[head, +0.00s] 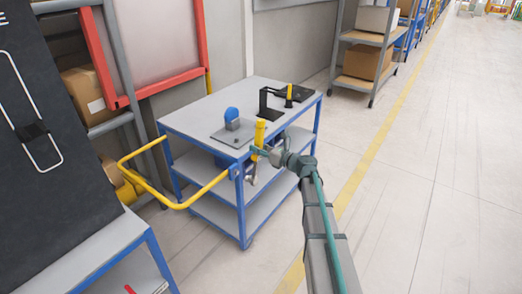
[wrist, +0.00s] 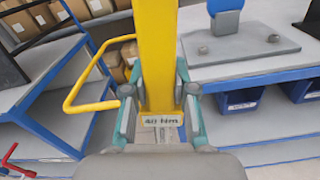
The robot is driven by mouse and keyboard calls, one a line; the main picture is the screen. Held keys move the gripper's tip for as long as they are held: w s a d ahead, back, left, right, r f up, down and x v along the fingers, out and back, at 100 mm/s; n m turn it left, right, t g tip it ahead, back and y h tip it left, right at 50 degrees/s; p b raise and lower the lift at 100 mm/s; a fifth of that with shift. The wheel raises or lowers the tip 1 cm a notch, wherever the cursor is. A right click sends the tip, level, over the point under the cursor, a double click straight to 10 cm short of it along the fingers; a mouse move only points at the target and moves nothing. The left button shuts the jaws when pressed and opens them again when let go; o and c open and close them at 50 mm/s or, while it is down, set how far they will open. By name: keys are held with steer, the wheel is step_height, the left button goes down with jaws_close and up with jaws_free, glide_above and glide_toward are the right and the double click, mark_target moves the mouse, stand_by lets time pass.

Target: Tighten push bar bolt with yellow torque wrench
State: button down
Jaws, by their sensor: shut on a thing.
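My gripper (head: 263,152) is shut on the yellow torque wrench (head: 260,133), beside the near edge of the cart. The wrench stands roughly upright in the head view. In the wrist view the wrench (wrist: 157,50) runs up between both fingers of my gripper (wrist: 160,108), and a small label reads "40 Nm". The yellow push bar (head: 185,206) juts out to the left from the blue-framed cart (head: 242,196); the bar (wrist: 70,107) also shows left of the wrench in the wrist view. I cannot make out the push bar bolt or the wrench's working end.
On the cart top are a grey plate with a blue-topped part (head: 231,115), a black bracket (head: 268,104) and a small yellow piece (head: 289,92). Blue bins (wrist: 238,99) sit below the top. A dark panel (head: 55,130) stands at left. The floor at right is clear.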

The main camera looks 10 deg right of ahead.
steer(key=shift+x, duration=1.15)
steer(key=shift+r+p+x, duration=0.2)
steer(key=shift+p+x, duration=0.25)
steer(key=shift+x, duration=1.45)
stand_by(2.0)
steer(key=shift+w+d+f+m+p, duration=0.15)
steer(key=shift+w+d+m+p, duration=0.35)
steer(key=shift+p, duration=0.4)
steer(key=shift+w+d+f+m+p, duration=0.2)
steer(key=shift+w+d+m+p, duration=0.2)
steer(key=shift+d+m+p, duration=0.35)
stand_by(1.3)
